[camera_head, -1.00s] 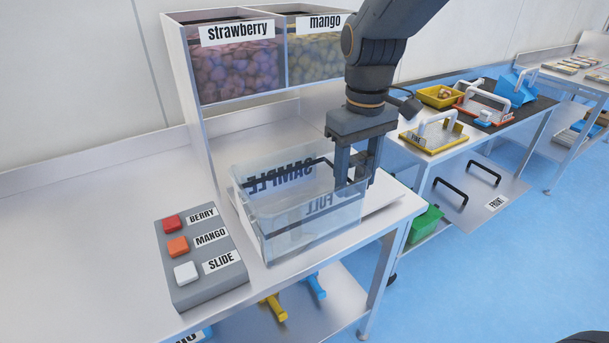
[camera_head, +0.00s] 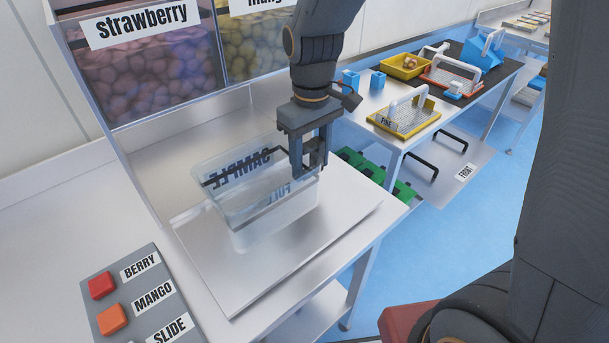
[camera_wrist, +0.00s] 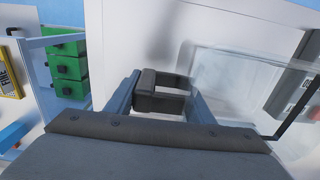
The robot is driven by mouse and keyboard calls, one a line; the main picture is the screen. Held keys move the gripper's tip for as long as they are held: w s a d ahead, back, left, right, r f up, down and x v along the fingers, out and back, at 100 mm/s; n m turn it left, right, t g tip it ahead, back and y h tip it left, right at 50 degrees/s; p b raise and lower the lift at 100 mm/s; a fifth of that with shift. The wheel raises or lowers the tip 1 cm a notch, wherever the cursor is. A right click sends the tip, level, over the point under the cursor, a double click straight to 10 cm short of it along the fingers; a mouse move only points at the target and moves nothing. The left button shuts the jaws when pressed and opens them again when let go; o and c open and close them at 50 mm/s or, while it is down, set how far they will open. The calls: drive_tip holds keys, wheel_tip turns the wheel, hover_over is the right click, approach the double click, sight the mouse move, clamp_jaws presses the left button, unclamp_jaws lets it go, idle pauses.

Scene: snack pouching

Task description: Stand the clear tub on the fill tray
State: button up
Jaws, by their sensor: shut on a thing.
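The clear tub (camera_head: 262,215) is upright or nearly so, with a dark band and the words SAMPLE and FULL showing mirrored. The tub appears over the fill tray (camera_head: 330,228), a flat pale plate on the bench below the hoppers. I cannot tell whether its base touches the plate. In the wrist view my gripper (camera_wrist: 165,92) is at the middle, and the tub (camera_wrist: 228,75) extends to its right, partly blurred. The tub looks empty.
The strawberry hopper (camera_head: 150,75) and mango hopper (camera_head: 255,45) stand behind the tray. A button box (camera_head: 135,300) with BERRY, MANGO and SLIDE labels is at front left. A side table (camera_head: 365,105) holds a yellow FINE tray. Green bins (camera_head: 370,172) sit below it.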

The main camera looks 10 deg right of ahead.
sight(310, 144)
drive_tip(key=shift+f+p, duration=0.4)
drive_tip(key=shift+f, duration=1.75)
drive_tip(key=shift+f, duration=0.15)
drive_tip(key=o, duration=1.4)
drive_tip(key=shift+s, duration=0.1)
drive_tip(key=shift+c, duration=0.2)
wheel_tip(310, 144, up, 12)
drive_tip(key=shift+r+b, duration=0.1)
drive_tip(key=shift+b, duration=1.15)
drive_tip(key=shift+r, duration=0.1)
